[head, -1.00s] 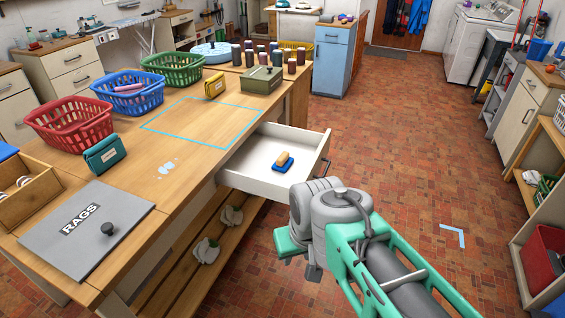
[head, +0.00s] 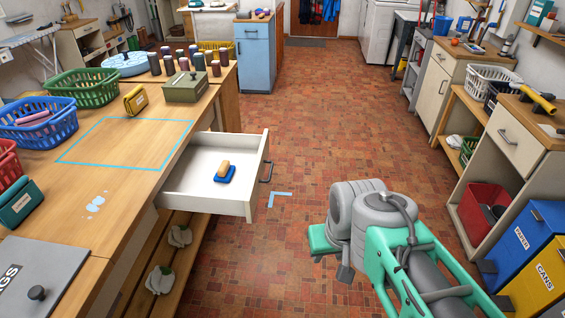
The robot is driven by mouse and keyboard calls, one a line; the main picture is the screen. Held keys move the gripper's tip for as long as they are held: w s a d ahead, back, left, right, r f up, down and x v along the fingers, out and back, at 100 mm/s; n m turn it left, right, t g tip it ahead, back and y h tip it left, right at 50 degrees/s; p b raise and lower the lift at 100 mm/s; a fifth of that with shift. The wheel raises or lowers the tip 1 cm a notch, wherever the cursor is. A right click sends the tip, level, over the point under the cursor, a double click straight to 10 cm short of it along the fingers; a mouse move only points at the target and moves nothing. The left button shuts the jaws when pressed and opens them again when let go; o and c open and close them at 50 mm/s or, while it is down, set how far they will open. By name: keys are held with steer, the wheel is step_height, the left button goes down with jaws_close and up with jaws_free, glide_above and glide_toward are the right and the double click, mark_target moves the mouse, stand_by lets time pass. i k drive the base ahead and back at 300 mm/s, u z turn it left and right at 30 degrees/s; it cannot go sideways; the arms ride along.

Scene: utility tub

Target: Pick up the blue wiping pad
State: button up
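The blue wiping pad (head: 225,174) has a tan handle block on top. It lies in the open white drawer (head: 203,198) that sticks out from the wooden workbench. My gripper (head: 328,252) is at the end of the grey and green arm, over the floor to the right of the drawer and apart from it. Only part of the gripper shows; the wrist hides the fingers, so I cannot tell whether it is open. The pad lies clear of the arm in this view.
The workbench top (head: 135,160) carries a blue basket (head: 38,122), a green basket (head: 83,90), a green metal box (head: 190,88) and a blue tape outline. Shelves and bins, including a blue bin (head: 522,245), line the right side. The brick floor (head: 310,110) between is open.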

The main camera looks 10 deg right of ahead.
mark_target(224, 174)
steer(key=z, duration=0.45)
steer(key=i, duration=3.15)
steer(key=u, duration=5.15)
steer(key=i, duration=0.45)
steer(key=z, duration=0.05)
